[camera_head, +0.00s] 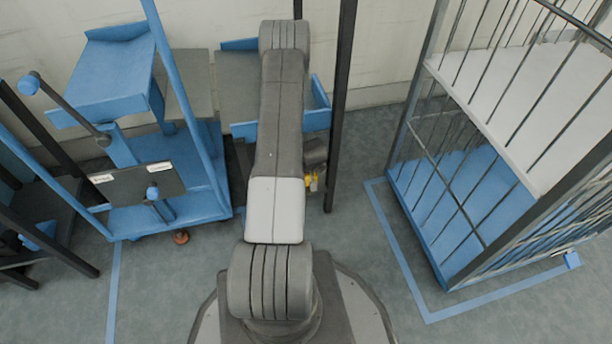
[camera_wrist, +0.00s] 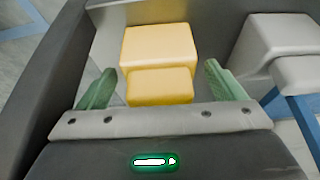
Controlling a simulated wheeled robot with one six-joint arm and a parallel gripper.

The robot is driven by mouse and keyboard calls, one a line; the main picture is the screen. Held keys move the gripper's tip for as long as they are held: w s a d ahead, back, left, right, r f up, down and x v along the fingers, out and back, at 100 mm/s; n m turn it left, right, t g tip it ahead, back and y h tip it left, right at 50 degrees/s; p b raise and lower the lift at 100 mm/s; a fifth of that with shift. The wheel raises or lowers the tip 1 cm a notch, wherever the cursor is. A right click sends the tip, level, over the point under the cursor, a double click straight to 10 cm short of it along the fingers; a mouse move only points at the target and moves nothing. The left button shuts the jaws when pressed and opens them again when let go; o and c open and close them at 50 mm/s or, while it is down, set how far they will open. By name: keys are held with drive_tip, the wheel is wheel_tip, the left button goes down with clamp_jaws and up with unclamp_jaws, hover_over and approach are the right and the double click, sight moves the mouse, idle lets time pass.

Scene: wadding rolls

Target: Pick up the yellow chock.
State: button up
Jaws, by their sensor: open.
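The yellow chock (camera_wrist: 160,48) shows in the wrist view as a stepped block, with a taller far part and a lower near part. It sits on a grey surface, ahead of my gripper (camera_wrist: 165,82). The two green fingers stand apart, one to the left and one to the right of the chock's near part. I see no clear contact between fingers and chock. The palm hides the chock's nearest edge.
A grey block-shaped thing (camera_wrist: 275,45) lies right of the chock in the wrist view. In the head view a blue cart (camera_head: 165,205) stands left and a barred cage trolley (camera_head: 440,220) right, inside blue floor lines. A dark post (camera_head: 343,100) rises right of my arm.

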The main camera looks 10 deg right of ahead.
drive_tip(key=shift+r, duration=0.1)
drive_tip(key=c, duration=1.3)
